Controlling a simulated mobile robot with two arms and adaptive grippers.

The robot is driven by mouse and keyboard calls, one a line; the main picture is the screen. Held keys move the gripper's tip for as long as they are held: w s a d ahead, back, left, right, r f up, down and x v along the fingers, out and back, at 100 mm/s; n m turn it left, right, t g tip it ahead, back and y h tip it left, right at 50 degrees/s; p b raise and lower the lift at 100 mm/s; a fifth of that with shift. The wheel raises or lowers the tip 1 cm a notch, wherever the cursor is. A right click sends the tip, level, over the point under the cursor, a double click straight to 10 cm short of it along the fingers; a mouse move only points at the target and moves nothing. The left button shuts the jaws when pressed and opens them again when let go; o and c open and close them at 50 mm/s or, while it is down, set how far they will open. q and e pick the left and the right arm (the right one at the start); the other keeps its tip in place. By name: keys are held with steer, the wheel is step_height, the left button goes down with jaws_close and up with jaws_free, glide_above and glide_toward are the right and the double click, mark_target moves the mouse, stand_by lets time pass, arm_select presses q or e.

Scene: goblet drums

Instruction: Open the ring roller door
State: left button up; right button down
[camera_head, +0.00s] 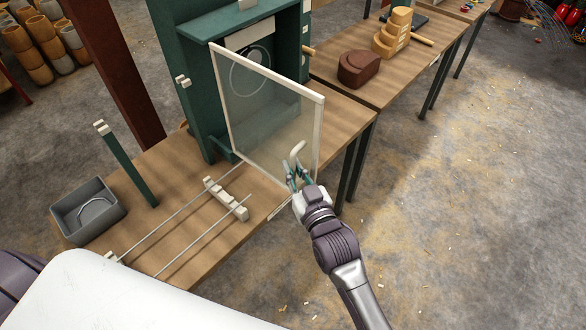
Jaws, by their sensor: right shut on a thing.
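The ring roller is a green cabinet (196,90) standing on a wooden bench. Its door is a clear panel (265,120) in a pale frame, standing out at an angle from the cabinet front, with its right edge away from the cabinet. A pale curved handle (297,150) sits near the door's lower right. My right gripper (298,175) is at this handle, shut on its lower part. A round ring (250,72) shows through the panel inside the cabinet. My left gripper is not in view.
On the bench (165,170) are a grey bin (88,210), a green post (127,165) and two thin rods with a pale notched block (226,198). Behind right, another bench carries a brown block (358,69) and stacked wooden rings (393,35). The floor at right is open.

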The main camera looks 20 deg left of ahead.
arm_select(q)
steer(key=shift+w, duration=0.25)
arm_select(e)
steer(key=c, duration=1.2)
jaws_free()
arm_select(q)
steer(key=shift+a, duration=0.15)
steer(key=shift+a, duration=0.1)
arm_select(e)
steer(key=shift+s+d, duration=0.1)
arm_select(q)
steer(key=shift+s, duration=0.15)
arm_select(e)
steer(key=v, duration=1.1)
steer(key=shift+s+d, duration=0.25)
steer(key=shift+s, duration=0.05)
